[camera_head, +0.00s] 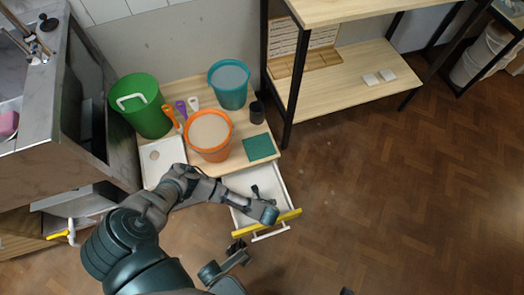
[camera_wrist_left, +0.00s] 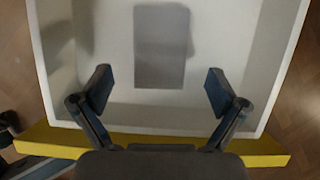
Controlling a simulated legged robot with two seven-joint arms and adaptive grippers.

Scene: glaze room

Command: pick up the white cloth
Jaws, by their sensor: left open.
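My left gripper (camera_wrist_left: 158,88) is open, its two fingers apart with nothing between them, over a pulled-out white drawer (camera_wrist_left: 290,25). In the drawer, beyond the fingertips, is a flat grey rectangle (camera_wrist_left: 162,48); I cannot tell whether it is the white cloth in shade or a shadow. In the head view my left gripper (camera_head: 260,200) is above the drawer and partly hides its inside. No thing in the head view is clearly the white cloth. My right gripper (camera_head: 237,248) seems to be the dark shape near the drawer's front, too small to read.
On the wooden top above stand a green bucket (camera_head: 145,120), an orange bucket (camera_head: 209,150), a teal bucket (camera_head: 230,97), a dark cup (camera_head: 257,112) and a green mat (camera_head: 260,147). Open floor lies right.

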